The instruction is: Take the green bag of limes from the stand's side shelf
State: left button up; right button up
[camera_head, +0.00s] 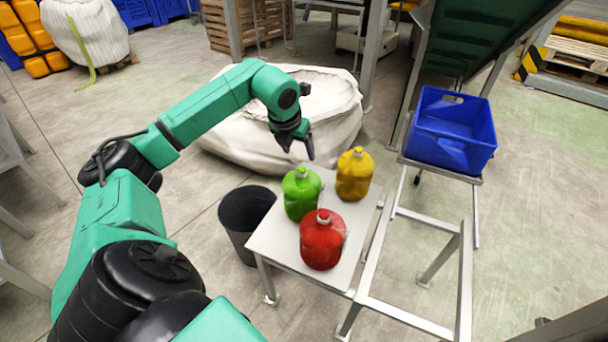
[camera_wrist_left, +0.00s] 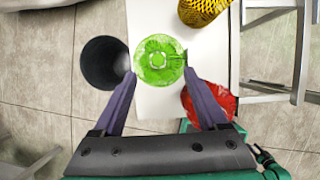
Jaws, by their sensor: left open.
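The green bag of limes (camera_head: 301,193) stands on the white side shelf (camera_head: 268,238) of the stand, on the shelf's left side. In the left wrist view the green bag (camera_wrist_left: 160,60) is seen from above, its top centred beyond the fingertips. My left gripper (camera_head: 306,146) is above and behind the green bag in the head view. In the left wrist view its two fingers (camera_wrist_left: 160,74) are spread wide and nothing is between them but the view of the bag and shelf. My right gripper does not show.
A red bag (camera_head: 321,240) stands close in front of the green one, and a yellow bag (camera_head: 355,174) stands behind right. A black bin (camera_head: 243,222) is left of the shelf. A blue crate (camera_head: 452,130) sits on the stand at right. A white sack (camera_head: 240,150) lies behind.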

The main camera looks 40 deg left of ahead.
aim_at(301, 168)
pick_arm(q)
jog(key=x, duration=1)
jog(key=shift+s+a, duration=0.15)
jog(key=shift+s, duration=0.1)
grip_shut()
jog(key=shift+s, duration=0.1)
jog(key=shift+s+f, duration=0.1)
jog(key=shift+f, duration=0.05)
dwell(0.3)
